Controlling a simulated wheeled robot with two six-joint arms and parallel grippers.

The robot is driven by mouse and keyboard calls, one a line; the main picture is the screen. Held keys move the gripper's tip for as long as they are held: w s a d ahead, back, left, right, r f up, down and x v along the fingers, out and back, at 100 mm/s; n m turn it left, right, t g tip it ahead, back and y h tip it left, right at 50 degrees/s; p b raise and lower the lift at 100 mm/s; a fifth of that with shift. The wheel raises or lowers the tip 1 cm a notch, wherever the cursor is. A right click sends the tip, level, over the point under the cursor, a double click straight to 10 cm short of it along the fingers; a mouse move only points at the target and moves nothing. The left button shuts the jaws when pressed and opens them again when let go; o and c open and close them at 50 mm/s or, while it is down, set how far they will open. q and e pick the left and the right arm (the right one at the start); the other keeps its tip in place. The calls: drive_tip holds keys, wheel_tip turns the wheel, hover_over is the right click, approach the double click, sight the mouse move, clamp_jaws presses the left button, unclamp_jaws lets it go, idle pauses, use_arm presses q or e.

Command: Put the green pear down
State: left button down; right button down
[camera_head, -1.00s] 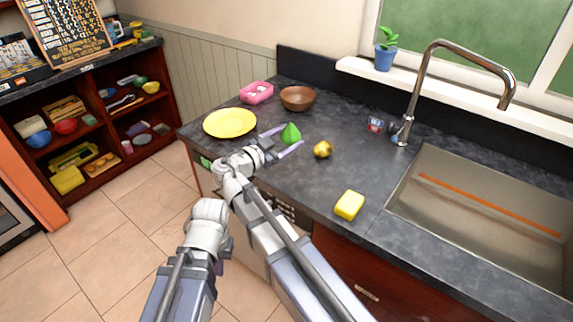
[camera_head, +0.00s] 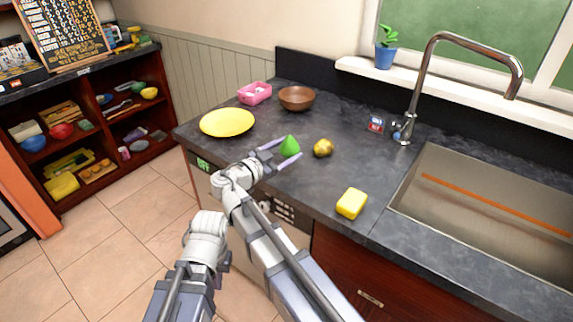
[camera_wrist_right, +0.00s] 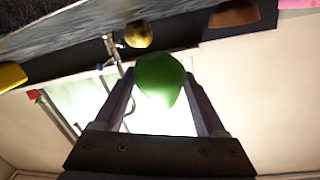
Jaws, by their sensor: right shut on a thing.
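The green pear (camera_head: 290,146) is between the fingers of my right gripper (camera_head: 280,152), over the dark countertop (camera_head: 240,150) near its front edge. In the right wrist view the pear (camera_wrist_right: 160,76) sits between both fingertips of the right gripper (camera_wrist_right: 158,85), which is shut on it. I cannot tell whether the pear touches the counter. My left arm is folded low in the head view. Its gripper fingers cannot be made out.
A yellow plate (camera_head: 227,122), a pink container (camera_head: 254,93) and a brown bowl (camera_head: 296,98) stand behind the pear. A golden round fruit (camera_head: 323,148) is close to its right. A yellow sponge (camera_head: 351,203) lies near the sink (camera_head: 450,207). Bare counter surrounds the pear.

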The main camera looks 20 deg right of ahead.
sight(287, 170)
drive_tip(key=shift+f+b, duration=1.55)
drive_tip(key=shift+f, duration=0.4)
drive_tip(key=shift+f+b, duration=0.25)
drive_tip(key=shift+b, duration=0.05)
unclamp_jaws()
drive_tip(key=shift+r, duration=0.1)
